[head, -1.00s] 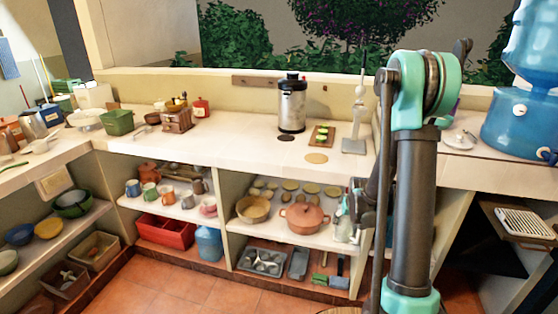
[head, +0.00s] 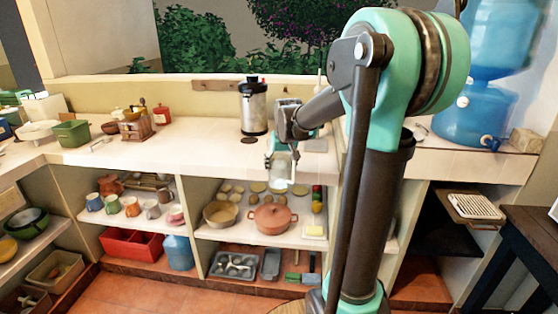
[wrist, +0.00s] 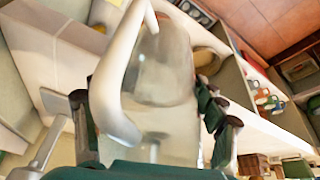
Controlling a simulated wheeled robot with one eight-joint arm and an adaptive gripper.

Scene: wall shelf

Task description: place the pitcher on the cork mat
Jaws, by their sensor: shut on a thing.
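The pitcher (head: 281,172) is clear with a pale handle and hangs in my gripper (head: 283,152) at about the height of the counter's front edge. In the wrist view the pitcher's see-through body (wrist: 163,65) and thick white handle (wrist: 108,85) lie between the dark fingers of my gripper (wrist: 155,135). The pitcher looks tilted in the wrist view. How far the pitcher is from the counter edge is hard to tell.
The shelf below holds an orange pot (head: 272,218) and a wooden bowl (head: 220,214). The counter left of the canister is mostly clear.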

